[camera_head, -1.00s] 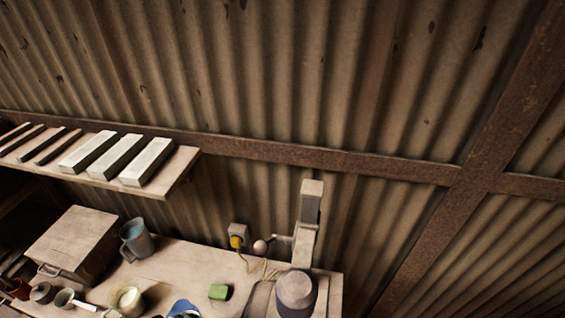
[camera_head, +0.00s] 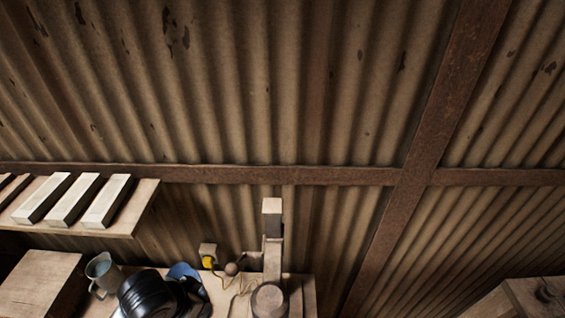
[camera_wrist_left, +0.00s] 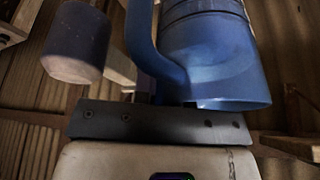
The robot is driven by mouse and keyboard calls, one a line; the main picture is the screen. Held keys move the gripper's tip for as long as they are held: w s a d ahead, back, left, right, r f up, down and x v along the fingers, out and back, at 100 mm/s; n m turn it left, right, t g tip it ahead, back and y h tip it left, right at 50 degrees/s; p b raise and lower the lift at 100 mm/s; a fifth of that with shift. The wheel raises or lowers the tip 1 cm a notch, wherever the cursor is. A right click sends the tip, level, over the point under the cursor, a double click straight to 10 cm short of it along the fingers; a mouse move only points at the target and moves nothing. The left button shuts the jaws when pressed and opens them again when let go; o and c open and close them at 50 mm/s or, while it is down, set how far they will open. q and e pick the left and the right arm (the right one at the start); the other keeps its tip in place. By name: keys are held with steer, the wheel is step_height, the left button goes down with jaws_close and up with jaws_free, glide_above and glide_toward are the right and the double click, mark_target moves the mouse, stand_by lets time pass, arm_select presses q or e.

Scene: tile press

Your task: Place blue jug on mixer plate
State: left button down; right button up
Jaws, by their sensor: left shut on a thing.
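The blue jug (camera_wrist_left: 212,55) fills the upper middle of the left wrist view, with its handle toward the left. My left gripper (camera_wrist_left: 165,103) is shut on it, though the exact contact is partly hidden. In the head view the blue jug (camera_head: 183,271) shows only in part, behind my dark left wrist, above the bench. The mixer (camera_head: 272,245) stands to its right, a pale upright post with a round head (camera_head: 268,300) in front. The mixer head also seems to show in the left wrist view (camera_wrist_left: 76,45), left of the jug. The mixer plate cannot be made out. My right gripper is out of view.
A grey-blue jug (camera_head: 103,272) stands on the bench left of my left wrist, beside a wooden box (camera_head: 40,284). A shelf (camera_head: 142,208) with pale bars is above. A yellow plug (camera_head: 208,262) and cables lie between jug and mixer. A wooden surface (camera_head: 520,299) is at lower right.

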mark_target(202, 289)
arm_select(q)
steer(key=r, duration=0.1)
steer(key=w+r, duration=0.1)
steer(key=r, duration=0.1)
steer(key=shift+w+r, duration=0.15)
steer(key=shift+w, duration=0.15)
steer(key=shift+a+r, duration=0.1)
steer(key=shift+r, duration=0.05)
stand_by(0.7)
